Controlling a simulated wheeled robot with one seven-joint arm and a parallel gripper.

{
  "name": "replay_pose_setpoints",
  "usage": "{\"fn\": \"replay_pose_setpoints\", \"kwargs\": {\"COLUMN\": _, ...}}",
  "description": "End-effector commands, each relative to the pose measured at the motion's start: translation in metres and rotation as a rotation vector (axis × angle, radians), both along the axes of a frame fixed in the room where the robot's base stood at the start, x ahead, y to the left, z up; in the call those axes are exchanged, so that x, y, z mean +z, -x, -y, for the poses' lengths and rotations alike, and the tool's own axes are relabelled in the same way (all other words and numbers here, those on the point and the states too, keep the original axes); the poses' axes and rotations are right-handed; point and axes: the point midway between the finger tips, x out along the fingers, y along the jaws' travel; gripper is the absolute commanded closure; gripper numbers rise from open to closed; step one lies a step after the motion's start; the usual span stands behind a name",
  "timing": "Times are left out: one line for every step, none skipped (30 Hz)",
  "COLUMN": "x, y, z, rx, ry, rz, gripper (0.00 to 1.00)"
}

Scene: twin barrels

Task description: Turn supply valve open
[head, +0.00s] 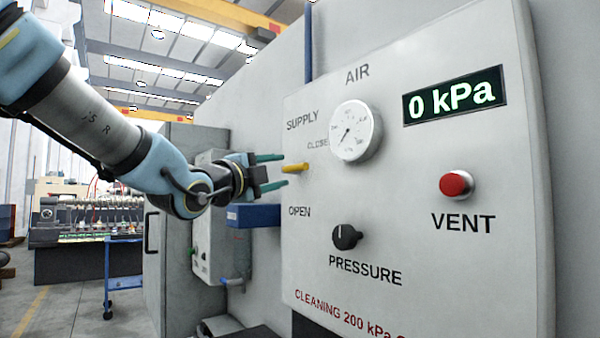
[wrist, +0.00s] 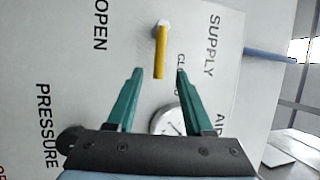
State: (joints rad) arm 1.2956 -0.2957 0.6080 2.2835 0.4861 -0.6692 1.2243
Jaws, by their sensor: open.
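The supply valve is a yellow lever (head: 294,168) on the light grey panel, below the SUPPLY label and between the words CLOSED and OPEN. In the head view it lies about level, near the CLOSED word. My gripper (head: 270,170) is open, with its green fingers above and below the lever's line. In the wrist view the yellow lever (wrist: 160,52) sits between and just beyond the two green fingertips (wrist: 159,72). I see no contact with it. The digital display (head: 455,100) reads 0 kPa.
A round gauge (head: 356,131) stands out from the panel right of the lever. A black PRESSURE knob (head: 347,237) is below, and a red VENT button (head: 456,185) is to the right. A blue block (head: 253,216) lies below my gripper.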

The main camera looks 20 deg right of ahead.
Motion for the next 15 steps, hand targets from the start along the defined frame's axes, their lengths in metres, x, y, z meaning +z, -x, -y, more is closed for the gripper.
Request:
{"fn": "replay_pose_setpoints", "kwargs": {"x": -0.001, "y": -0.001, "z": 0.005, "rx": -0.004, "ry": 0.000, "rz": 0.000, "gripper": 0.48}}
{"fn": "replay_pose_setpoints", "kwargs": {"x": 0.000, "y": -0.002, "z": 0.008, "rx": -0.004, "ry": -0.001, "rz": -0.001, "gripper": 0.48}}
{"fn": "replay_pose_setpoints", "kwargs": {"x": 0.004, "y": -0.008, "z": 0.015, "rx": -0.002, "ry": -0.006, "rz": -0.002, "gripper": 0.48}}
{"fn": "replay_pose_setpoints", "kwargs": {"x": 0.005, "y": -0.011, "z": 0.020, "rx": -0.001, "ry": -0.006, "rz": -0.003, "gripper": 0.48}}
{"fn": "replay_pose_setpoints", "kwargs": {"x": 0.007, "y": -0.014, "z": 0.024, "rx": -0.001, "ry": -0.006, "rz": -0.002, "gripper": 0.48}}
{"fn": "replay_pose_setpoints", "kwargs": {"x": 0.007, "y": -0.018, "z": 0.030, "rx": -0.001, "ry": -0.006, "rz": -0.001, "gripper": 0.48}}
{"fn": "replay_pose_setpoints", "kwargs": {"x": 0.009, "y": -0.021, "z": 0.034, "rx": -0.001, "ry": -0.006, "rz": -0.001, "gripper": 0.48}}
{"fn": "replay_pose_setpoints", "kwargs": {"x": 0.009, "y": -0.024, "z": 0.038, "rx": 0.000, "ry": -0.006, "rz": -0.002, "gripper": 0.48}}
{"fn": "replay_pose_setpoints", "kwargs": {"x": 0.010, "y": -0.028, "z": 0.043, "rx": 0.000, "ry": -0.006, "rz": -0.002, "gripper": 0.48}}
{"fn": "replay_pose_setpoints", "kwargs": {"x": 0.011, "y": -0.030, "z": 0.047, "rx": -0.001, "ry": -0.006, "rz": -0.002, "gripper": 0.48}}
{"fn": "replay_pose_setpoints", "kwargs": {"x": 0.012, "y": -0.032, "z": 0.050, "rx": -0.001, "ry": -0.005, "rz": -0.001, "gripper": 0.48}}
{"fn": "replay_pose_setpoints", "kwargs": {"x": 0.013, "y": -0.035, "z": 0.054, "rx": 0.001, "ry": -0.004, "rz": -0.001, "gripper": 0.48}}
{"fn": "replay_pose_setpoints", "kwargs": {"x": 0.013, "y": -0.037, "z": 0.056, "rx": 0.001, "ry": -0.005, "rz": -0.002, "gripper": 0.48}}
{"fn": "replay_pose_setpoints", "kwargs": {"x": 0.013, "y": -0.039, "z": 0.059, "rx": 0.001, "ry": -0.005, "rz": -0.002, "gripper": 0.48}}
{"fn": "replay_pose_setpoints", "kwargs": {"x": 0.014, "y": -0.041, "z": 0.062, "rx": 0.001, "ry": -0.004, "rz": -0.002, "gripper": 0.48}}
